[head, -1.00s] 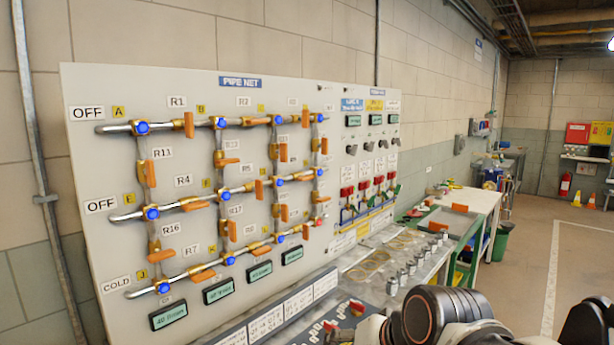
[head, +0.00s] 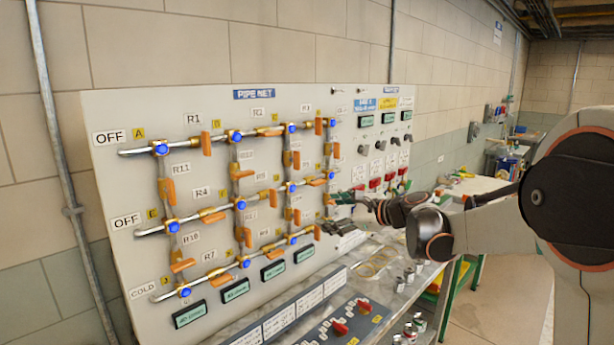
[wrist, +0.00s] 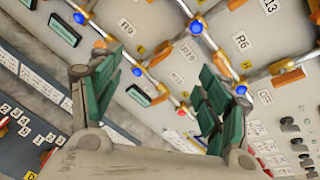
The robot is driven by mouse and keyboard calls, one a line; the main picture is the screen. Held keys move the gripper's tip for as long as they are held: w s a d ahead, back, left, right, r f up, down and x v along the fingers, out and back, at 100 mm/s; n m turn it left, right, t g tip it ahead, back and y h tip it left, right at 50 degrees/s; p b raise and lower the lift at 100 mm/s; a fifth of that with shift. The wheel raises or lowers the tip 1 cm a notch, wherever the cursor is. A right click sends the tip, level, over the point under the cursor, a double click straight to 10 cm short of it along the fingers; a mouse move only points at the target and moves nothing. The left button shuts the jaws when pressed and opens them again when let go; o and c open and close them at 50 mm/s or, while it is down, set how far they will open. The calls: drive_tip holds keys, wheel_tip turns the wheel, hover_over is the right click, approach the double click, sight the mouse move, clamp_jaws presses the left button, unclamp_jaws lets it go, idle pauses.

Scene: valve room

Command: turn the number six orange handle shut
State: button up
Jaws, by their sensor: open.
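The pipe board carries several orange handles. The R6 label (wrist: 240,41) is readable in the wrist view. The orange handle beside it (wrist: 222,65) sits on the pipe between two blue joints, appearing roughly along the pipe, partly behind my finger. In the head view this handle (head: 316,182) is small, in the middle row near the right end. My gripper (wrist: 160,95) is open and empty, its green fingers spread wide. In the head view my gripper (head: 345,212) is at the right side of the pipe net; its gap from the board is hard to tell.
Other orange handles crowd the net, such as one by R4 (head: 213,217). Red-handled valves (head: 375,184) are right of the net. A bench (head: 375,265) with metal cylinders and a sloped switch panel (head: 320,325) lies below.

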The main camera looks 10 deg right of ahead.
sight(321, 184)
drive_tip(key=w+d+r+m+t+y+p, duration=0.1)
drive_tip(key=w+d+m+t+p, duration=0.2)
drive_tip(key=w+d+m, duration=0.6)
drive_tip(key=shift+n, duration=0.9)
drive_tip(key=x, duration=0.7)
drive_tip(key=b+x, duration=0.1)
drive_tip(key=x, duration=0.7)
drive_tip(key=shift+s+a+r, duration=0.25)
drive_tip(key=c, duration=1.1)
